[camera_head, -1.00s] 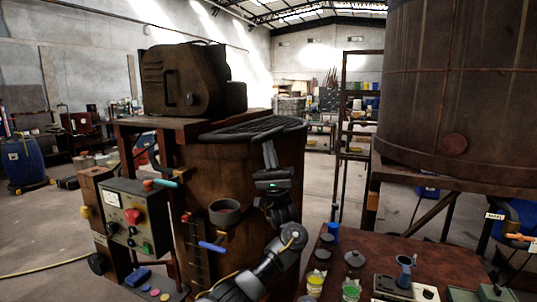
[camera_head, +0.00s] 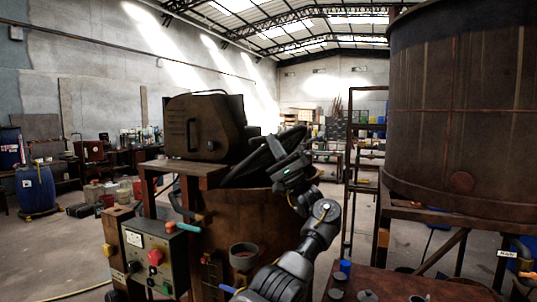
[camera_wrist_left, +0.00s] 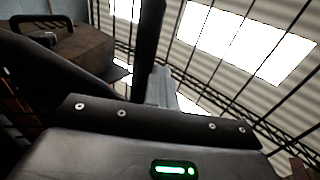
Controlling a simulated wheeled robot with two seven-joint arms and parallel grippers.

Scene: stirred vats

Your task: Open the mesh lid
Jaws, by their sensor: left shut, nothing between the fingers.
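The mesh lid (camera_head: 245,165) of the rusty vat (camera_head: 240,218) is tilted up, its right side raised off the rim and its left side low by the motor housing. My left gripper (camera_head: 272,148) is at the raised side of the lid, its jaws shut with nothing between them. In the left wrist view the gripper's fingers (camera_wrist_left: 160,85) are close to the lid's thick dark rim (camera_wrist_left: 45,62), and thin mesh wires cross the picture. Whether the fingers touch the lid is hard to tell. My right gripper is out of view.
A motor housing (camera_head: 205,125) stands on a stand left of the lid. A control box (camera_head: 152,255) with a red button is in front. A large tank (camera_head: 460,110) stands at right, above a rusty table (camera_head: 440,290). Open floor lies at left.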

